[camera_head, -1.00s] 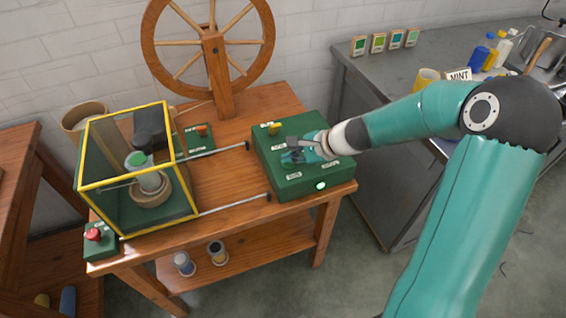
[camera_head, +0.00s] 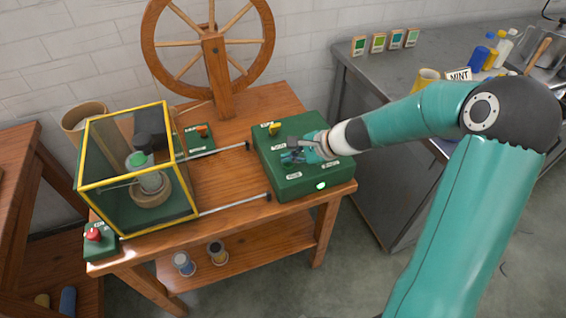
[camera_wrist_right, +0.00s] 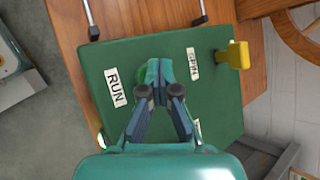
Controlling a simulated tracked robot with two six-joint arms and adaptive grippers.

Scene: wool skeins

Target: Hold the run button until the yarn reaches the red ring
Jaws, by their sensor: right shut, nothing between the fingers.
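The green control box (camera_head: 300,185) stands on the right side of the wooden table. My right gripper (camera_head: 290,157) is shut and empty, its fingertips low over the box top. In the right wrist view the closed fingertips (camera_wrist_right: 158,72) sit beside the RUN label (camera_wrist_right: 115,87). A bright green edge (camera_wrist_right: 141,74) shows beside them, probably the run button, mostly hidden. I cannot tell whether it is pressed. A bobbin (camera_head: 151,182) with a pale body and green top stands inside the yellow-framed guard (camera_head: 121,235). I cannot make out the red ring or the yarn level. My left gripper is not in view.
A green lamp (camera_head: 320,186) glows on the box front. A yellow knob (camera_head: 274,128) stands at the box's back left. A red button (camera_head: 93,235) is on a small box at the table's front left. A wooden wheel (camera_head: 208,45) rises behind.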

